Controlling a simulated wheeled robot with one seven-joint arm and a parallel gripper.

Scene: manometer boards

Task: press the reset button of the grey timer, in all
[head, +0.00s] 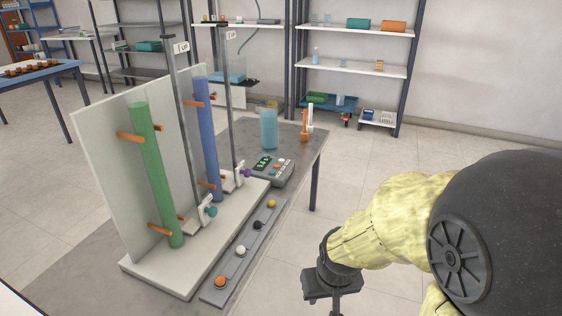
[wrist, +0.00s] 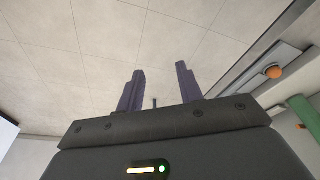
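The grey timer (head: 273,170) lies on the grey table behind the manometer board, in the head view. Its top has a dark panel with green marks and several small buttons, one orange-red and some pale. Which one is the reset button is too small to tell. My gripper (wrist: 158,90) shows in the wrist view with its two dark fingers apart and nothing between them. In the head view my gripper hangs at the lower right, beside the table over the floor, well apart from the timer, its fingers mostly cut off by the frame's bottom edge.
The manometer board (head: 104,150) with a green tube (head: 158,180) and a blue tube (head: 207,135) stands left of the timer. A rail with coloured balls (head: 241,250) lies in front. A blue beaker (head: 268,130) and an orange bottle (head: 304,125) stand behind the timer.

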